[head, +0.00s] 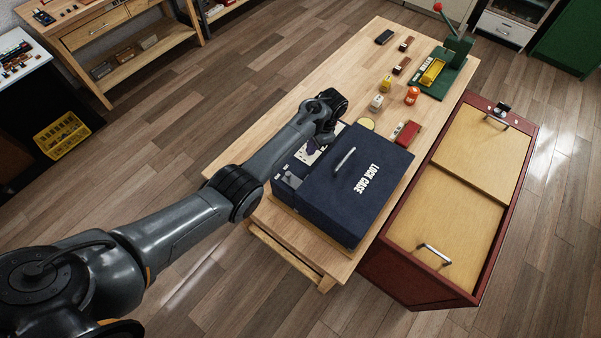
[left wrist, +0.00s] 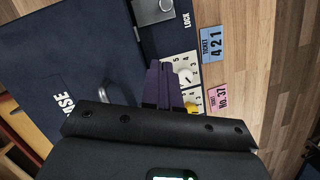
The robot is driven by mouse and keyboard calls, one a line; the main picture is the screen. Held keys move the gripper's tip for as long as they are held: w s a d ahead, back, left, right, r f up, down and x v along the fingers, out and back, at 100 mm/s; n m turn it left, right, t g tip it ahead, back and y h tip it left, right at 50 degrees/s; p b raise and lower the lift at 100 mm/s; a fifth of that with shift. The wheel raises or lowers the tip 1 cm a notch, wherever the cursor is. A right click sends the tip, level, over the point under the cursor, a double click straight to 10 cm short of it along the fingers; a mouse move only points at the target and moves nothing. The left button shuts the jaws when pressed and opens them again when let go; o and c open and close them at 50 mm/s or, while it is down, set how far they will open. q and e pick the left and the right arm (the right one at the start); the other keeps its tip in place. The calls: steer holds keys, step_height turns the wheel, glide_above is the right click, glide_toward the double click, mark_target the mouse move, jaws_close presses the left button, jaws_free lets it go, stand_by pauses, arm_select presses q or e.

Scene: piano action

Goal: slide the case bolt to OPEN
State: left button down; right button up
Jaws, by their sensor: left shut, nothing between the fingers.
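The dark blue lock case (head: 345,195) stands on the wooden bench, its lid down with a metal handle on top. The case bolt (left wrist: 153,10) is a grey metal piece with a round knob, cut off by the top edge of the left wrist view; the word LOCK is printed beside it. It appears as a small grey part at the case's left side in the head view (head: 291,181). My left gripper (left wrist: 160,78) is shut and empty, over the case's edge beside a white dial plate (left wrist: 185,68), apart from the bolt. My right gripper is not in view.
A white knob (left wrist: 187,77) and a yellow knob (left wrist: 191,107) sit on the dial plate. A blue ticket (left wrist: 212,44) and a pink ticket (left wrist: 218,98) lie beside the case. Several small items and a green press (head: 445,70) occupy the bench's far end.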

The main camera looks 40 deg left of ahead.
arm_select(q)
steer(key=w+r, duration=0.1)
steer(key=r, duration=0.1)
steer(key=b, duration=0.6)
glide_toward(292, 176)
steer(key=shift+m+g, duration=0.3)
steer(key=shift+g, duration=0.1)
steer(key=w+f, duration=0.1)
steer(key=f, duration=0.1)
steer(key=w+d+f, duration=0.1)
steer(key=w+f, duration=0.1)
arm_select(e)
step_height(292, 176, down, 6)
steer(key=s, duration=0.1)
arm_select(q)
steer(key=s+p, duration=0.1)
steer(key=p, duration=0.1)
steer(key=s+a+p, duration=0.1)
steer(key=p, duration=0.1)
steer(key=shift+s+r, duration=0.1)
steer(key=shift+r, duration=0.25)
steer(key=shift+s+a+f+p, duration=0.2)
steer(key=shift+s+p, duration=0.15)
steer(key=shift+s, duration=0.15)
steer(key=shift+s+a+f, duration=0.1)
steer(key=shift+s+f, duration=0.05)
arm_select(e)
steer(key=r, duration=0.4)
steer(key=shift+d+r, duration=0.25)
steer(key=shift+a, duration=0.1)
